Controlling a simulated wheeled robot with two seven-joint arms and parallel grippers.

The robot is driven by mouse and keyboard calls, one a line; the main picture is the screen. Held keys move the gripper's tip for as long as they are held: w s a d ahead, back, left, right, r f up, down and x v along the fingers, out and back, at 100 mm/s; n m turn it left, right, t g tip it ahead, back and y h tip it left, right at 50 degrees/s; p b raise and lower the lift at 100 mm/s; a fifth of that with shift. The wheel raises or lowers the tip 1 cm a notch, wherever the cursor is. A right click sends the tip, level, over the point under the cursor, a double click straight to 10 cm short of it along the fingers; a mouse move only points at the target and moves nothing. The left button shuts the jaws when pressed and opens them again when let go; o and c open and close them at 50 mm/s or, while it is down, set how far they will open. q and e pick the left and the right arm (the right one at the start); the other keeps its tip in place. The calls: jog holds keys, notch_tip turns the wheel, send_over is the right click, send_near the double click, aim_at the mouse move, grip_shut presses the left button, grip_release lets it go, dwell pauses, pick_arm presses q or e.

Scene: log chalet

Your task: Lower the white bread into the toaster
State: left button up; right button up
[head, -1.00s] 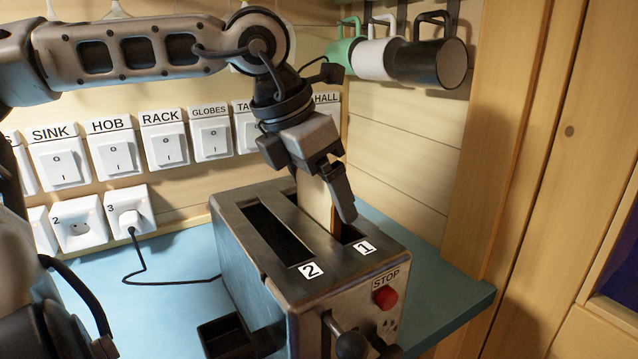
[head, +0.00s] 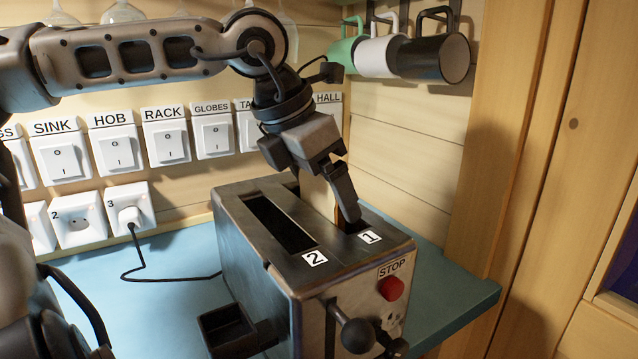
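The two-slot toaster (head: 262,272) stands on the blue counter, with slots labelled 2 and 1 and a red STOP button (head: 391,288) on its front. My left gripper (head: 331,200) is over slot 1, pointing down. It is shut on a pale slice of white bread (head: 317,190), held upright. The bread's lower part is inside slot 1; the near finger hides part of it. The near fingertip is at the slot's opening. Slot 2 (head: 280,224) looks dark and empty. A black lever knob (head: 357,336) shows on the front.
Labelled wall switches (head: 117,153) and sockets (head: 80,226) line the wall behind; a plug with a black cord sits in socket 3. Green, white and black mugs (head: 432,60) hang at upper right.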

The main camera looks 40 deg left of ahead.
pick_arm(q)
jog(key=shift+s+f+g, duration=0.3)
jog(key=shift+s+f, duration=0.1)
jog(key=shift+f, duration=0.3)
jog(key=p+v, duration=0.1)
jog(key=v, duration=1.6)
jog(key=shift+w, duration=0.2)
